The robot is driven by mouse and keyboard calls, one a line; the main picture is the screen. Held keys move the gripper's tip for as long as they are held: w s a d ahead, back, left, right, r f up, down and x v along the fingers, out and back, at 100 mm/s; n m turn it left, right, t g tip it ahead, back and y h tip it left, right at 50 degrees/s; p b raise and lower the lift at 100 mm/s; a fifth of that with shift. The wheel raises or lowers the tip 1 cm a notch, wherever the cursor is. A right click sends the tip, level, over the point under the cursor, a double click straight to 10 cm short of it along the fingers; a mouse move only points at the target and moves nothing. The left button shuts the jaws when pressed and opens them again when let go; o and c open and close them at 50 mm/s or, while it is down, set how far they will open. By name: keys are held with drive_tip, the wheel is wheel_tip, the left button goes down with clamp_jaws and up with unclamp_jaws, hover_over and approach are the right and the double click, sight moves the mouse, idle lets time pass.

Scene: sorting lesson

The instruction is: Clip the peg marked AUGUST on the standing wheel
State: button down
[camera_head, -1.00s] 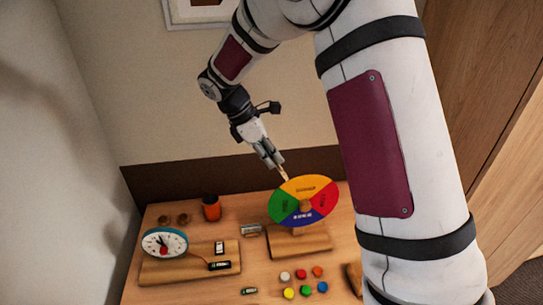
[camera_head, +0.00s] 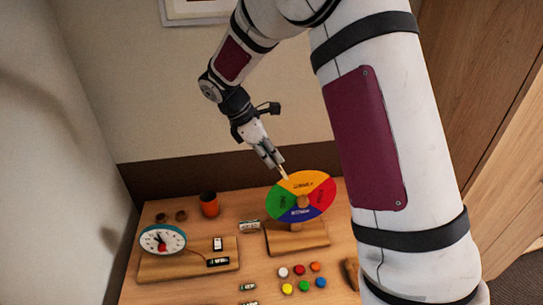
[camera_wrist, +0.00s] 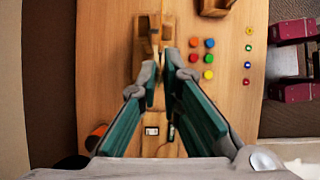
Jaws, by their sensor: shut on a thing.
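The standing wheel (camera_head: 302,201) is upright on a wooden base (camera_head: 300,243), with yellow at the top, red right, blue at the bottom and green left. Lettering runs across each sector, but is too small to read surely. My gripper (camera_head: 278,169) is shut on a thin light wooden peg (camera_head: 284,176), which points down toward the upper left rim of the wheel. I cannot tell whether the peg touches the rim. Its marking cannot be read. In the wrist view my gripper (camera_wrist: 163,65) reaches toward the wooden stand, and its fingers hide most of the peg.
Several coloured buttons (camera_head: 303,286) lie in front of the wheel. A small labelled block (camera_head: 249,226) lies left of its base.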

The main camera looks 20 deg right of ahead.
drive_tip(key=shift+x, duration=0.75)
drive_tip(key=c, duration=1.7)
unclamp_jaws()
